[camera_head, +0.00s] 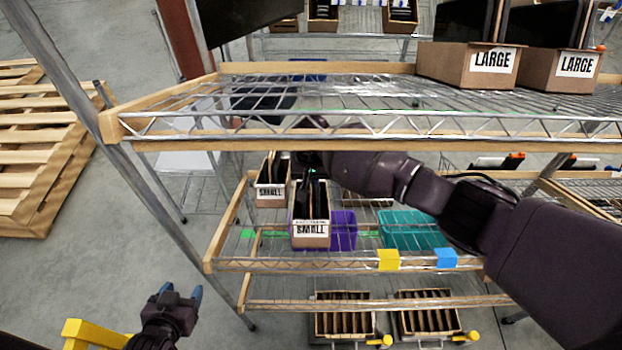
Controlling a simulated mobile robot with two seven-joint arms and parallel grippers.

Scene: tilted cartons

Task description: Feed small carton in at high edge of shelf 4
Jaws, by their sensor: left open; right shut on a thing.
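A small carton (311,231) with a "SMALL" label and dark contents hangs upright-looking at the middle wire shelf (290,263). My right arm reaches in from the right between the upper and middle shelves, and its gripper (314,165) is shut on this carton from above; the fingertips are mostly hidden. Whether the carton touches the shelf I cannot tell. A second small carton (270,192) stands just behind and left of it. My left gripper (181,291) is open and empty, low at the left, outside the rack. No shelf number is readable.
A purple bin (343,231) is right beside the held carton, and a teal bin (405,230) is further right. Yellow (388,260) and blue (446,258) tags mark the front edge. Large cartons (470,68) stand on the upper shelf (230,147), above my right arm.

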